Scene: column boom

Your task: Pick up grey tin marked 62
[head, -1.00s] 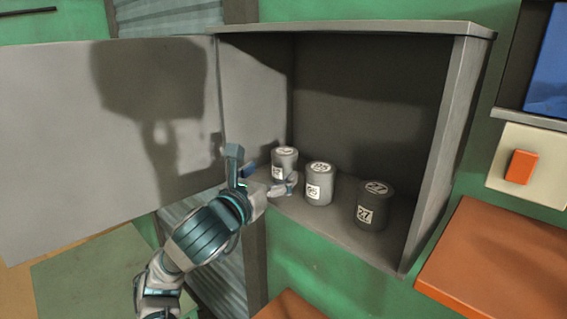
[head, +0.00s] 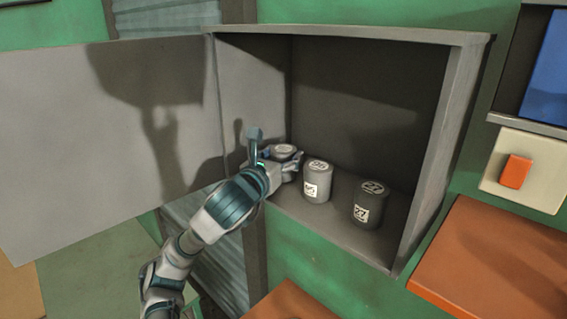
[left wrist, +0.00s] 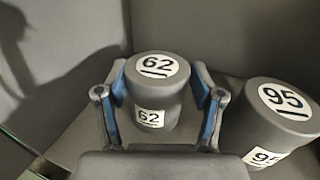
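The grey tin marked 62 (left wrist: 158,95) stands upright in the left wrist view, with its number on the lid and the side. My left gripper (left wrist: 160,110) is open, with one blue-padded finger on each side of the tin. I cannot tell whether the pads touch it. In the head view the tin (head: 283,151) stands at the left of the cabinet floor, mostly hidden behind my left gripper (head: 277,165). My right gripper is not in view.
The tin marked 95 (head: 318,181) stands just right of the 62 tin; another marked 27 (head: 370,205) is farther right. The open cabinet (head: 440,160) has a left wall close to my gripper, and its door (head: 60,150) is swung left.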

